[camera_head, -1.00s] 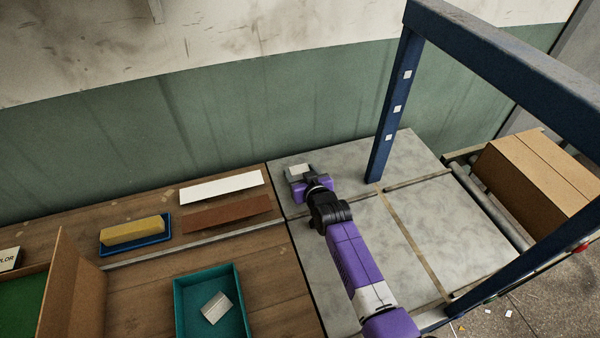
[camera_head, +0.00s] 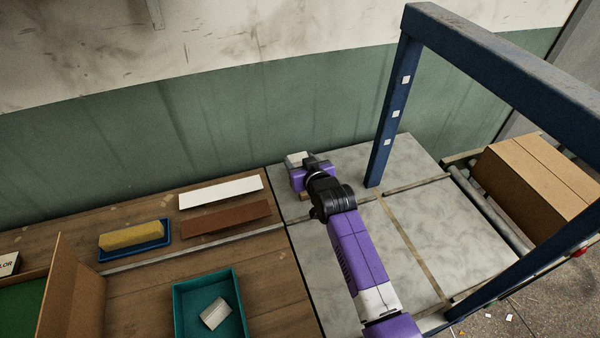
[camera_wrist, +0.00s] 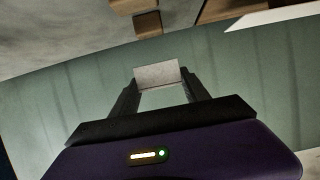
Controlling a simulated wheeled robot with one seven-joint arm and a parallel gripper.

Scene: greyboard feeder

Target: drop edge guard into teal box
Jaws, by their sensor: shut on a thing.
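My gripper (camera_head: 298,160) is at the far left of the grey slab, close to the wall. It is shut on a small pale grey edge guard (camera_wrist: 157,76), which sits between the two fingertips in the wrist view. The edge guard also shows as a pale patch (camera_head: 296,156) at the gripper's tip in the head view. The teal box (camera_head: 178,312) stands open on the wooden bench, in front and to the left of my gripper. A similar pale piece (camera_head: 214,313) lies tilted inside it.
A white strip (camera_head: 221,192) and a brown strip (camera_head: 226,219) lie left of my gripper. A yellow block (camera_head: 132,236) rests on a blue tray (camera_head: 157,243). A small brown piece (camera_head: 305,196) is below my gripper. A blue frame (camera_head: 393,110) stands to the right.

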